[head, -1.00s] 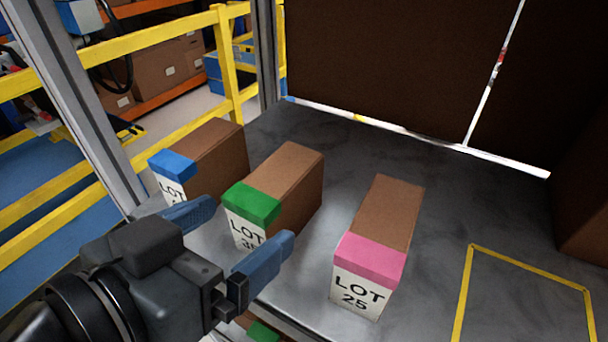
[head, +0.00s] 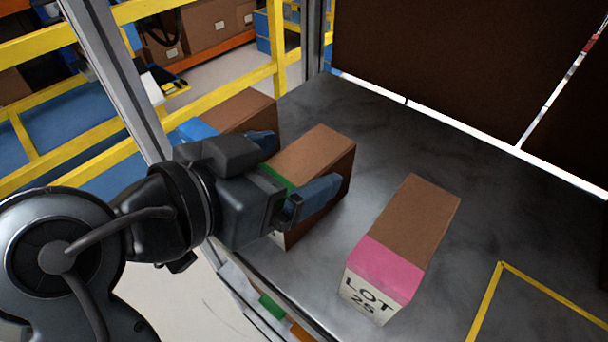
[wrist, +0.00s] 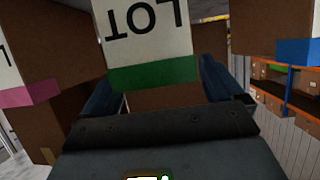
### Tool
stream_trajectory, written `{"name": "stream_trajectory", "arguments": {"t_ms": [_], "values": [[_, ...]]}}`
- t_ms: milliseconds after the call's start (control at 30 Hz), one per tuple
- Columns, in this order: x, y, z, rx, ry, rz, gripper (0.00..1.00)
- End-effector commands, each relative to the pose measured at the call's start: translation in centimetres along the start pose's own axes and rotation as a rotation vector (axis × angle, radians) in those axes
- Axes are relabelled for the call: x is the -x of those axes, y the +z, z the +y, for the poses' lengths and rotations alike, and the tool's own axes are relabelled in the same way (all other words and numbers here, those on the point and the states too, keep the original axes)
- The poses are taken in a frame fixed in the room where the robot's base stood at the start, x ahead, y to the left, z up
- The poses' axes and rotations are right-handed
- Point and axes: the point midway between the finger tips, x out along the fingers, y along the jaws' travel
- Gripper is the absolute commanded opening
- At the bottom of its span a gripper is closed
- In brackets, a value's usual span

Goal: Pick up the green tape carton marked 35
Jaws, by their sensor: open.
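The green tape carton (head: 315,158) is a brown box with a green band and a white label, standing on the grey shelf (head: 335,270) between two other cartons. In the wrist view the carton (wrist: 155,75) shows its green band and an upside-down "LOT"; the number is out of view. My gripper (head: 293,168) is open, with its blue fingers on either side of the carton near its labelled end. In the wrist view the fingers flank the carton too. I cannot tell whether they touch it. My gripper hides most of the label in the head view.
A pink tape carton (head: 405,230) marked LOT 25 stands to the right. A blue tape carton (head: 240,112) stands close on the left, partly hidden. A yellow outline (head: 487,300) marks bare shelf at the right. A grey post (head: 115,80) rises at the left.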

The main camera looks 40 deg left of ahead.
Motion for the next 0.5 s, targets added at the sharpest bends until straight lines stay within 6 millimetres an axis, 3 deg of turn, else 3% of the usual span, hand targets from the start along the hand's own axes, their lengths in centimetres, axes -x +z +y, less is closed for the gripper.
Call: {"name": "stream_trajectory", "arguments": {"t_ms": [133,367,500], "values": [[-1.20,0.01,0.02,0.000,0.000,0.000,0.94],[-1.39,0.08,0.02,0.000,-0.001,0.000,0.94],[-1.37,0.08,0.02,0.000,-0.001,0.000,0.81]]}}
